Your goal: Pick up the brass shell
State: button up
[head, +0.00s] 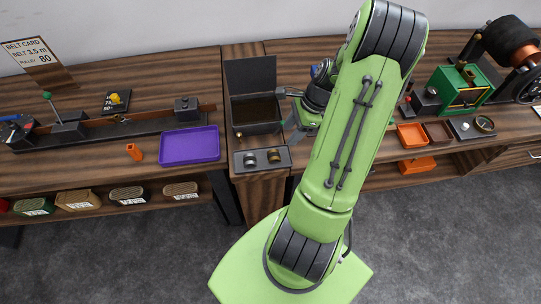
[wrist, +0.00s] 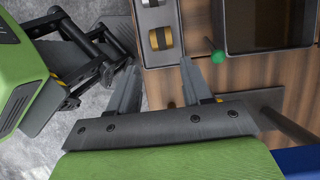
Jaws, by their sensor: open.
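The brass shell (head: 274,156) is a small, rounded, gold-coloured piece in the right part of a grey tray (head: 241,166) near the bench's front edge. It also shows in the wrist view (wrist: 162,38), with a grey piece (wrist: 150,3) in the same tray (wrist: 169,13). My gripper (wrist: 159,68) is open and empty. In the wrist view its two fingertips lie just below the shell, apart from it. In the head view my arm partly hides the gripper, which is behind the tray, beside the dark bin.
An open dark bin (head: 256,123) with a raised lid stands behind the tray. A green knob (wrist: 218,57) on a thin rod is close to my right finger in the wrist view. A purple tray (head: 190,146) lies left. Machines stand at both sides.

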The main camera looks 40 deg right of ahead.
send_over(274, 154)
jog(key=s+d, duration=0.2)
jog(key=f, duration=0.5)
jog(key=shift+w+f, duration=0.25)
jog(key=x, duration=0.5)
jog(key=shift+f+b, duration=0.3)
jog(key=shift+f, duration=0.05)
jog(key=c, duration=0.8)
jog(key=shift+o, duration=0.2)
jog(key=shift+r, duration=0.15)
